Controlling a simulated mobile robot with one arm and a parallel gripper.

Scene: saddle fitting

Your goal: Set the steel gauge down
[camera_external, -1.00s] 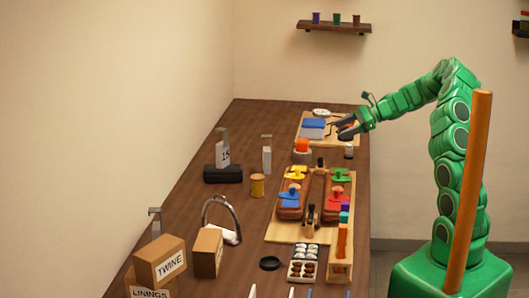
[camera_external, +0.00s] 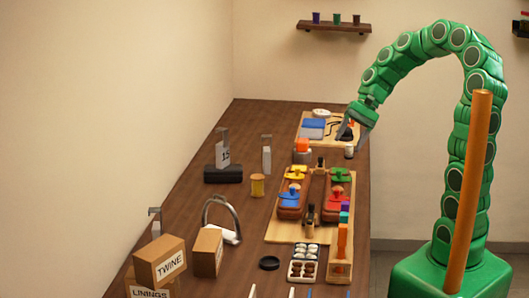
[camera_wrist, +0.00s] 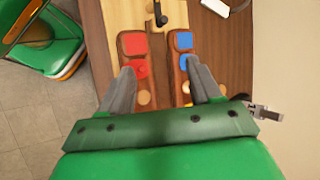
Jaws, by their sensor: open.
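My gripper (camera_external: 356,132) is over the far right end of the bench, pointing down beside the pale board (camera_external: 316,141). In the wrist view my gripper (camera_wrist: 161,70) has its fingers spread, with nothing seen held between them. I cannot tell for sure which thing is the steel gauge. A steel arch (camera_external: 208,204) stands at the left middle of the bench by a white piece. Dark thin pieces on the pale board lie close to my fingers, too small to make out.
Two brown trays (camera_external: 291,205) with coloured pieces lie on a wooden board mid-bench. Boxes (camera_external: 160,262) stand front left. The bench (camera_external: 200,200) has bare wood at left.

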